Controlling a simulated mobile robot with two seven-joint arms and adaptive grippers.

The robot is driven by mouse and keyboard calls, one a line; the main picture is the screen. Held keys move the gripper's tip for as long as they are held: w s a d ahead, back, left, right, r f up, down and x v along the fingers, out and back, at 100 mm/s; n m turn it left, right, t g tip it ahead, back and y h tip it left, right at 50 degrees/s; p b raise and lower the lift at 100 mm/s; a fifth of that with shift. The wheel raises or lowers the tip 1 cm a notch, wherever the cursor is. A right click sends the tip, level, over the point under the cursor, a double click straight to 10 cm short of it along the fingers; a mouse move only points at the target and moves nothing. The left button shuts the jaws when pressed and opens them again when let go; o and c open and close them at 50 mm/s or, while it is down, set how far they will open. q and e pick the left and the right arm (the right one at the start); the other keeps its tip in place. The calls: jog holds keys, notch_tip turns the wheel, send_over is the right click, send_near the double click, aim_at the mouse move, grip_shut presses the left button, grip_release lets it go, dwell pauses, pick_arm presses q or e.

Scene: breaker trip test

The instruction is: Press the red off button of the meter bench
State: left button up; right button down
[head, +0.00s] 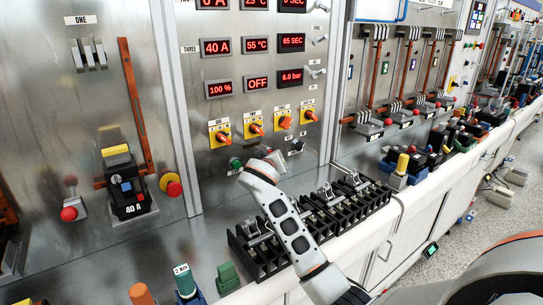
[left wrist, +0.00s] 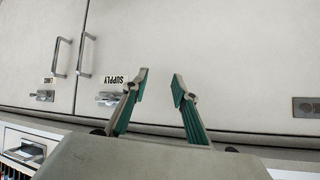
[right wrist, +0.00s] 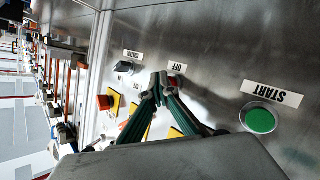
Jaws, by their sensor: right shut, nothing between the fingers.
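In the right wrist view, the panel's OFF label (right wrist: 177,68) shows upside down, and a small piece of the red off button (right wrist: 173,81) shows beside my right fingertips. The rest of that button is hidden by the fingers. My right gripper (right wrist: 160,87) is shut and empty, with its tips at the button; I cannot tell whether they touch it. The green START button (right wrist: 260,119) is to the right of the fingers. In the head view, my right gripper (head: 274,160) is at the lower panel and hides the red button. My left gripper (left wrist: 160,82) is open and empty before white cabinet doors.
Orange rotary knobs on yellow plates (head: 255,129) sit above my right gripper. A CONTROL switch (right wrist: 123,67) is near the OFF label. Black terminal blocks (head: 325,205) stand on the bench below. A red mushroom button (head: 172,187) is on another panel to the left.

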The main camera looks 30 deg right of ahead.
jog(key=shift+s, duration=0.9)
jog(key=shift+s+d, duration=0.15)
jog(key=shift+s, duration=1.1)
jog(key=shift+s+d, duration=0.1)
jog(key=shift+s, duration=1.15)
